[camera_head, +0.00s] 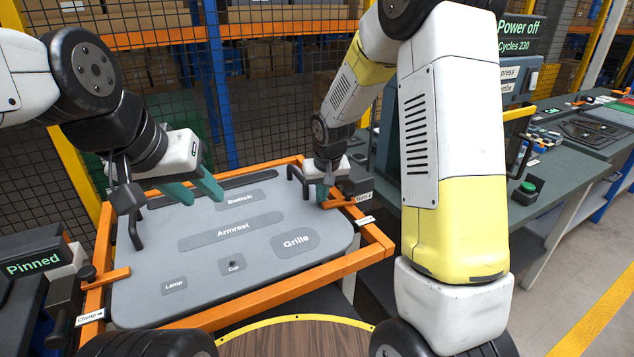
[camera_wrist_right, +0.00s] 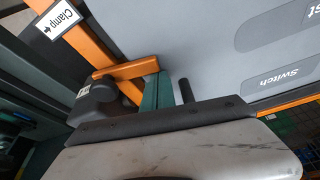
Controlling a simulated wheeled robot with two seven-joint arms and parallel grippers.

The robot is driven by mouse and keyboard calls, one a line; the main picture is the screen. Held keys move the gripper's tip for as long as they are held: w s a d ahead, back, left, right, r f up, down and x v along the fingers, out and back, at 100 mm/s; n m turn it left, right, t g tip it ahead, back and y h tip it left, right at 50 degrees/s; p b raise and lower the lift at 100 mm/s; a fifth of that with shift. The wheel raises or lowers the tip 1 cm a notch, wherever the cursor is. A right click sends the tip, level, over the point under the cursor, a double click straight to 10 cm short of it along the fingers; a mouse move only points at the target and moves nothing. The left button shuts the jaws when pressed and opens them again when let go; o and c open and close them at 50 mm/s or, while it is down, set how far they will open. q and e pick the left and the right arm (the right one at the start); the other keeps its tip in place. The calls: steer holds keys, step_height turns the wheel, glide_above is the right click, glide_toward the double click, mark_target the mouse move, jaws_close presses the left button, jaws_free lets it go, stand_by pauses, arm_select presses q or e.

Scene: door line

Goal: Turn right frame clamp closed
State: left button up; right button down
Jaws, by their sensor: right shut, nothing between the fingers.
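The right frame clamp's orange lever (camera_head: 346,200) sits at the right side of the orange frame (camera_head: 376,250), by a white label (camera_head: 364,220). In the right wrist view the lever (camera_wrist_right: 126,70) extends from a dark clamp body (camera_wrist_right: 98,97) over the frame towards the panel. My right gripper (camera_head: 321,192) is low beside the lever; its teal fingers (camera_wrist_right: 155,92) are shut with nothing between them, close to the lever's end. Whether they touch it is unclear. My left gripper (camera_head: 205,198) is open and empty above the panel's left part.
A grey panel (camera_head: 270,260) marked Armrest, Grille, Switch, Lamp and Cap lies in the frame. A left clamp lever (camera_head: 107,278) crosses the frame's left side. Dark handles stand at the panel's edges. A mesh fence is behind; a workbench (camera_head: 560,180) stands at right.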

steer(key=shift+s, duration=0.85)
steer(key=shift+r, duration=0.1)
